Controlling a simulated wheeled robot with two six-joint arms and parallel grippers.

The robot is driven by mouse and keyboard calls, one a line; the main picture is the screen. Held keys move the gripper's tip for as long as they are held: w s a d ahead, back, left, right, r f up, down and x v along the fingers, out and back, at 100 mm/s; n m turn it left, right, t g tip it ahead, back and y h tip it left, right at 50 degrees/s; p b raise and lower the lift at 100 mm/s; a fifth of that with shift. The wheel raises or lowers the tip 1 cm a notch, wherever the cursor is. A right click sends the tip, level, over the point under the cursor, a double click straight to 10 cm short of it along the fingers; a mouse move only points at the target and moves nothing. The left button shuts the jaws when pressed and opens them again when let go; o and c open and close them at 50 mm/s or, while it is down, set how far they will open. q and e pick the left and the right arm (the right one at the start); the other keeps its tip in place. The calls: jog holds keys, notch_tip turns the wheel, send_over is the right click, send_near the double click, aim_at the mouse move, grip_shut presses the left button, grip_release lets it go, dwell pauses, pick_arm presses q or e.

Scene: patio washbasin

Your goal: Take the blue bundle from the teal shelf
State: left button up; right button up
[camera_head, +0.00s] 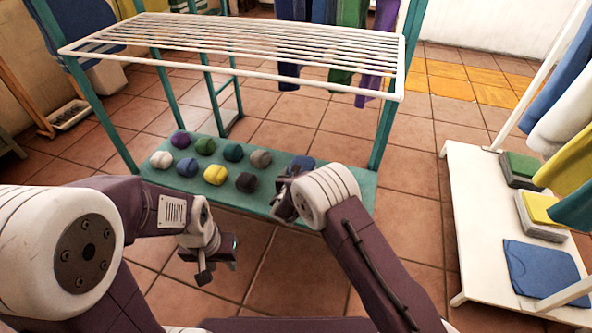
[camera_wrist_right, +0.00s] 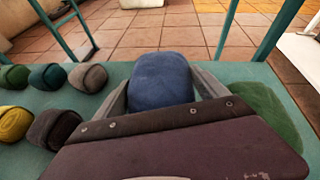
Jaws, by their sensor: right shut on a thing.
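The teal shelf (camera_head: 150,178) is the low board under the white wire rack. A blue rolled bundle (camera_head: 302,162) is at its right end, partly hidden by my right gripper (camera_head: 290,183). In the right wrist view the blue bundle (camera_wrist_right: 160,78) sits between the two grey fingers of my right gripper (camera_wrist_right: 160,95), which is shut on it. I cannot tell whether it is lifted. A second blue bundle (camera_head: 187,167) lies on the shelf's left half. My left gripper (camera_head: 212,262) hangs in front of the shelf, apart from the bundles; its finger gap is unclear.
Several other bundles lie in rows on the shelf, among them a yellow one (camera_head: 215,174) and a black one (camera_head: 246,182). A green cloth (camera_wrist_right: 265,112) lies right of my right gripper. The white wire rack (camera_head: 240,45) spans above. A white bench (camera_head: 470,210) stands right.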

jog(key=s+d+r+p, duration=0.4)
jog(key=s+d+r, duration=0.1)
jog(key=s+d, duration=0.1)
jog(key=shift+s+d+r, duration=0.35)
jog(key=shift+d, duration=0.05)
